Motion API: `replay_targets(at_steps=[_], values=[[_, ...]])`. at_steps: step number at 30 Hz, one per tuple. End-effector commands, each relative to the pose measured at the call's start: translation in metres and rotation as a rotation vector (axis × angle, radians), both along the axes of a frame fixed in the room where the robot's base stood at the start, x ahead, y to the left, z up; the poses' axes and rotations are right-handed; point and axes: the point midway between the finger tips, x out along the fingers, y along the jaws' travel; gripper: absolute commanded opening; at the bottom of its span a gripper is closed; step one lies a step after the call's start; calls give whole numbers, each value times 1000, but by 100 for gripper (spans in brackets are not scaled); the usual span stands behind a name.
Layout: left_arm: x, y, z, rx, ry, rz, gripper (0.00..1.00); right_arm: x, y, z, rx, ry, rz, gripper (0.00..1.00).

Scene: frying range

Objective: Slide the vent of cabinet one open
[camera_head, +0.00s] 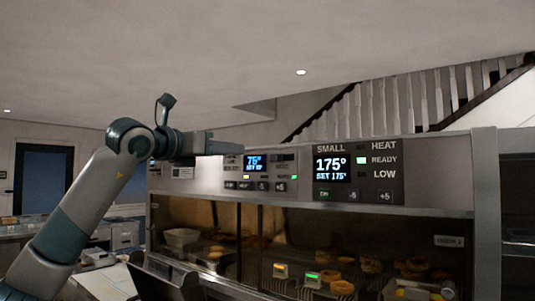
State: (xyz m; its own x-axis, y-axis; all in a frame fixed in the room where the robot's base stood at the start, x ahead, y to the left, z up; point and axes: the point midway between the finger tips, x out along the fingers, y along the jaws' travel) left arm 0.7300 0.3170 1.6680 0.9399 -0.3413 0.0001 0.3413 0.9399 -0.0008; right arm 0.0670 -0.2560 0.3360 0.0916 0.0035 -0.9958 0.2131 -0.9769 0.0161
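A long metal heated cabinet (340,209) with glass doors fills the middle and right. Its top front carries a left control panel (262,186), partly covered by my gripper, and a larger right panel (384,186) reading SMALL, 175°. I cannot make out which part is cabinet one, nor pick out its vent. My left gripper (228,146) is level at the cabinet's upper edge, pointing right, in front of the left panel's top. It is seen side-on, so its opening is unclear; contact with the cabinet cannot be told. My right gripper is not in view.
Fried rings and other food (343,287) lie behind the glass, with small lit tags among them. A grey upright post (487,210) stands at the cabinet's right end. A counter with papers (106,281) is at lower left.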

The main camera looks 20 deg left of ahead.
Motion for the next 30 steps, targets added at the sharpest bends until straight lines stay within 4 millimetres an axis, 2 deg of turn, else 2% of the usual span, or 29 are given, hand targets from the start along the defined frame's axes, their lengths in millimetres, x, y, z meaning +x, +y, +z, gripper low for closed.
replay_targets(at_steps=[8, 24, 30], values=[[34, -13, 4, -1, 4, -2, 33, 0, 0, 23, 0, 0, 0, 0], [123, -45, 4, -1, 4, -1, 33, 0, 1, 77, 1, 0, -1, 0], [145, -53, 2, 0, 2, 0, 33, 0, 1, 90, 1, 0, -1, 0]])
